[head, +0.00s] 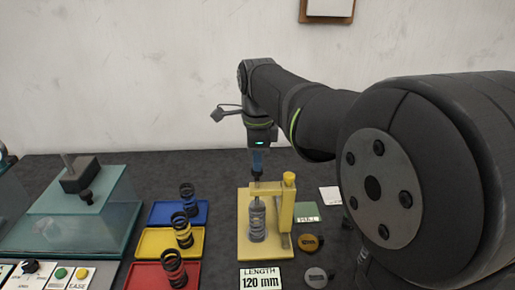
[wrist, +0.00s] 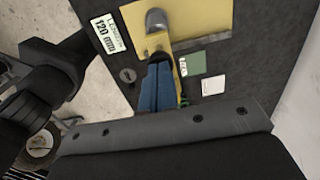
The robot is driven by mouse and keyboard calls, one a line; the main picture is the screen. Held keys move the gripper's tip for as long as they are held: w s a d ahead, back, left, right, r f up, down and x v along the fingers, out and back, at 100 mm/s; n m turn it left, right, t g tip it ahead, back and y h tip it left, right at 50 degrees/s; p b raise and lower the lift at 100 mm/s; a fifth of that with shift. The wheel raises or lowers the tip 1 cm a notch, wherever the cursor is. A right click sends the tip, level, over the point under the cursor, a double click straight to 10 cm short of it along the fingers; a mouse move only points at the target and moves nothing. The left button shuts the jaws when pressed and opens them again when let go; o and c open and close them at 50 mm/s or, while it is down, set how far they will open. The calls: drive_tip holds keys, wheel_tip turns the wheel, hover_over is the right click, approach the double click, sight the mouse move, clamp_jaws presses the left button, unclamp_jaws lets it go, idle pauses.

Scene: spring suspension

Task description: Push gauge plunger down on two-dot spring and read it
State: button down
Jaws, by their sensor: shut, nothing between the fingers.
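Dots on this spring are too small to make out. My gripper (head: 257,172) is shut and empty, pointing down at the plunger top just above the gauge arm; I cannot tell whether it touches. A sign (head: 261,279) reading "LENGTH 120 mm" lies before the gauge.
Blue (head: 155,213), yellow (head: 148,243) and red (head: 137,276) trays at left each hold a dark spring. A glass-like case (head: 100,225) stands farther left. Brass (head: 311,243) and grey (head: 315,277) discs, a green card (head: 306,211) and a white card (head: 329,196) lie right of the gauge.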

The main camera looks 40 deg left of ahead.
drive_tip(key=f, duration=0.2)
drive_tip(key=shift+s+d+f, duration=0.15)
drive_tip(key=shift+d+f, duration=0.05)
drive_tip(key=shift+f, duration=0.2)
drive_tip(key=shift+a+r, duration=0.1)
drive_tip(key=shift+r, duration=0.45)
wheel_tip(320, 180, up, 16)
drive_tip(key=shift+w+f, duration=0.15)
drive_tip(key=shift+w, duration=0.05)
drive_tip(key=shift+a, duration=0.1)
wheel_tip(320, 180, down, 14)
drive_tip(key=shift+r, duration=0.1)
idle(0.7)
idle(1.4)
